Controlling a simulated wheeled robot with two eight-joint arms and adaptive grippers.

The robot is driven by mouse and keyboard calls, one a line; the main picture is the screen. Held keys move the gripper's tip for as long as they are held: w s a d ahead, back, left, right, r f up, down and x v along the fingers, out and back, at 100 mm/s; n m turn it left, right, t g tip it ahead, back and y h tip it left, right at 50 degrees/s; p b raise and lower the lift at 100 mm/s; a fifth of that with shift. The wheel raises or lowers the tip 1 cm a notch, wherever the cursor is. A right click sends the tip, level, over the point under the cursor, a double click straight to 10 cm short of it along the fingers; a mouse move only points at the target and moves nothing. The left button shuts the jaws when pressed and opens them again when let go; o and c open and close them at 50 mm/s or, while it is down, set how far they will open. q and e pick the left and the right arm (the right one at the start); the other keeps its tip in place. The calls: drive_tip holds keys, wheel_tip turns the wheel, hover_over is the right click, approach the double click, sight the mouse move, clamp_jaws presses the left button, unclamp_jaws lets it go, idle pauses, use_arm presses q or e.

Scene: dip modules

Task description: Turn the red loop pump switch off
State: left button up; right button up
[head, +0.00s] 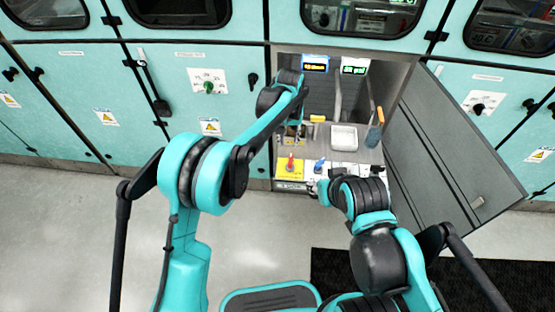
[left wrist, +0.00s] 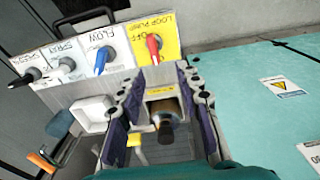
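The red loop pump switch (head: 290,163) stands on a yellow label on the panel at the front of the open cabinet. In the left wrist view the red switch (left wrist: 153,48) sits on the yellow LOOP PUMP plate (left wrist: 168,30), just beyond my fingertips and roughly between them. My left gripper (left wrist: 160,75) is open, its two dark-padded fingers spread, with nothing held. In the head view my left gripper (head: 295,138) is over the cabinet, just behind the red switch. My right arm's end (head: 324,190) is low in front of the panel; its fingers cannot be made out.
A white tray (head: 344,137) and a blue-and-orange tool (head: 375,130) are in the cabinet. A brass cylinder (left wrist: 165,112) shows between my fingers. The grey door (head: 450,150) is open at right.

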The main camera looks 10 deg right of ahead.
sight(291, 159)
use_arm(q)
drive_tip(key=f, duration=0.1)
drive_tip(key=d+f, duration=0.1)
drive_tip(key=f, duration=0.1)
drive_tip(key=shift+s+d+f, duration=0.1)
drive_tip(key=shift+d+f, duration=0.05)
drive_tip(key=shift+f, duration=0.05)
wheel_tip(291, 159, down, 8)
drive_tip(key=b, duration=0.2)
drive_tip(key=shift+r+b, duration=0.15)
drive_tip(key=shift+b, duration=0.25)
use_arm(e)
drive_tip(key=f, duration=0.1)
drive_tip(key=a+f, duration=0.1)
drive_tip(key=shift+f, duration=0.3)
use_arm(q)
drive_tip(key=shift+r, duration=0.1)
use_arm(e)
drive_tip(key=shift+s, duration=0.1)
use_arm(q)
clamp_jaws()
